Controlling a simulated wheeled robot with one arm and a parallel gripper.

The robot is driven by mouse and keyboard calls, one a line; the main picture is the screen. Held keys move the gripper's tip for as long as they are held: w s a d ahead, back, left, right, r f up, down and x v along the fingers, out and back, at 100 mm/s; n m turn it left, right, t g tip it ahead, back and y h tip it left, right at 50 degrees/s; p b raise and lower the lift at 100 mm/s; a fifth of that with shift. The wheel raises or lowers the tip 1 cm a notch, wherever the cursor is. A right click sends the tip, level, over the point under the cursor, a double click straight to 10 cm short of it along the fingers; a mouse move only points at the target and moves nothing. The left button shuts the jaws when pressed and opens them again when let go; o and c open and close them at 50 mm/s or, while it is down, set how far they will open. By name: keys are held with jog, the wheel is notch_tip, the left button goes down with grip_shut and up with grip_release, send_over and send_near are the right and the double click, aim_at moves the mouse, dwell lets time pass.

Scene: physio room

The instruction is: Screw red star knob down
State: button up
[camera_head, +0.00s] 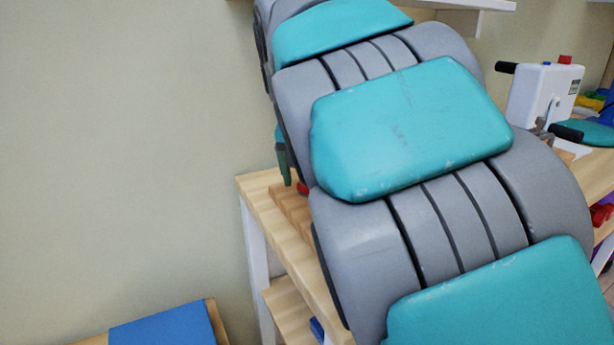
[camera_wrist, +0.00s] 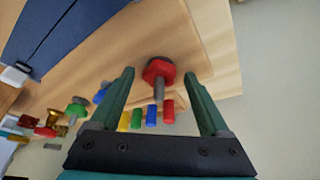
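The red star knob (camera_wrist: 159,71) shows in the wrist view at the edge of a light wooden board, with a grey threaded stem (camera_wrist: 158,90) below it in the picture. My gripper (camera_wrist: 160,75) is open, with one green finger on each side of the knob. Gaps show on both sides, so neither finger appears to touch it. In the head view my arm hides most of the gripper, with a sliver of green finger at its left edge. A small red part (camera_head: 302,188), perhaps the knob, shows beside it above the wooden table (camera_head: 262,196).
In the wrist view a green knob (camera_wrist: 76,110) and several coloured pieces stand left of my fingers, and a dark blue panel (camera_wrist: 70,30) lies upper left. In the head view a white device (camera_head: 540,95) stands right and a blue mat (camera_head: 165,326) lies lower left.

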jog(key=v, duration=0.7)
jog(key=shift+r+b, duration=0.3)
jog(key=shift+r, duration=0.05)
jog(key=shift+s, duration=0.15)
